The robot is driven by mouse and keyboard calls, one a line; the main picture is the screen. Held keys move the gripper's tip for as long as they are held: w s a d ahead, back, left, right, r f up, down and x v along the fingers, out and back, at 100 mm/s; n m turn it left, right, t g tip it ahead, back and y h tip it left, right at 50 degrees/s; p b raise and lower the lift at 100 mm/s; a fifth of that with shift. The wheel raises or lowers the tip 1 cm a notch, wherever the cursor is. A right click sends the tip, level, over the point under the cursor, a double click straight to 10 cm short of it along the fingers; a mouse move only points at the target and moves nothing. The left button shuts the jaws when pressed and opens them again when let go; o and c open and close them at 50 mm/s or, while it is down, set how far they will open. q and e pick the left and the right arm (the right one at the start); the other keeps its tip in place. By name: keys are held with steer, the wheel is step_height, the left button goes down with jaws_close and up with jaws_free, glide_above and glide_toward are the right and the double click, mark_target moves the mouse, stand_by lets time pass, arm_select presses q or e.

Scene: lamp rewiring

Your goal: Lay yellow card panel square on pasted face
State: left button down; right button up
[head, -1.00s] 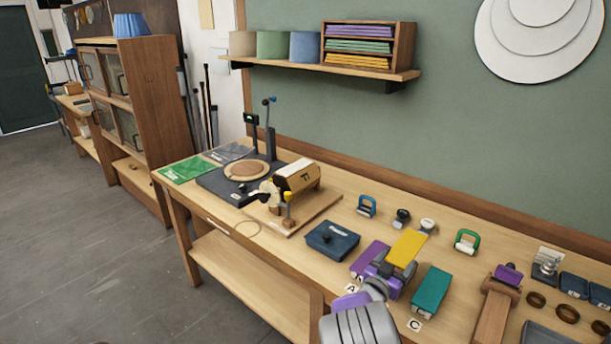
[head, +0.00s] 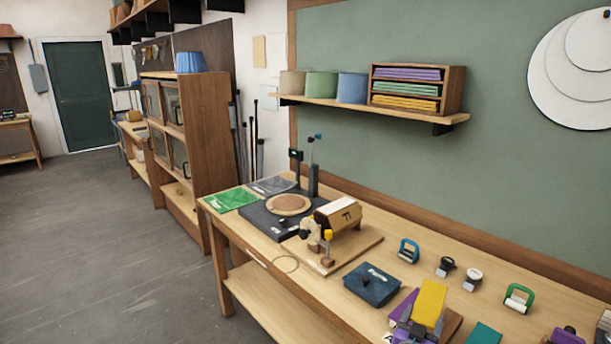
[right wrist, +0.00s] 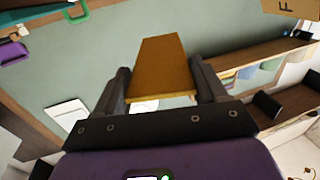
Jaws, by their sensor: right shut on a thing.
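The yellow card panel (head: 430,303) is held by my right gripper (head: 420,328) at the front of the bench in the head view. In the right wrist view the panel (right wrist: 162,66) stands out between the two dark fingers of the gripper (right wrist: 162,98), which is shut on its near end. The wooden, letter-marked body (head: 338,214) sits on a board farther back on the bench, apart from the panel. I cannot tell which of its faces is pasted. My left gripper is not in view.
A purple block (head: 402,303) and a teal block (head: 485,334) flank the panel. A dark blue box (head: 372,285) lies between it and the board (head: 362,246). Handled tools, including a green one (head: 519,298), stand behind. A shelf (head: 400,108) overhangs the bench.

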mark_target(435, 316)
steer(key=s+a+f+n+t+y, duration=0.2)
steer(key=s+a+n+t+y, duration=0.15)
steer(key=a+n+y, duration=0.6)
steer(key=w+d+r+m+g+h, duration=0.1)
steer(key=d+m+g+h, duration=0.1)
steer(key=d+m+h, duration=0.2)
steer(key=w+d+r+m+g+h, duration=0.1)
steer(key=d+m+h, duration=0.2)
steer(key=d+h, duration=0.1)
steer(key=w+d+r+m+g+h, duration=0.1)
steer(key=d+m+g+h, duration=0.1)
steer(key=d+m+h, duration=0.2)
steer(key=shift+w+d+m+g, duration=0.35)
steer(key=shift+w+d, duration=0.05)
steer(key=shift+d+r+m+g+h, duration=0.15)
steer(key=shift+d+m+g+h, duration=0.3)
steer(key=shift+d+g, duration=0.1)
step_height(435, 316, down, 5)
steer(key=shift+r+b, duration=0.2)
steer(key=shift+b, duration=0.65)
steer(key=shift+f+b, duration=0.65)
steer(key=shift+f, duration=1.85)
steer(key=shift+s+f, duration=0.1)
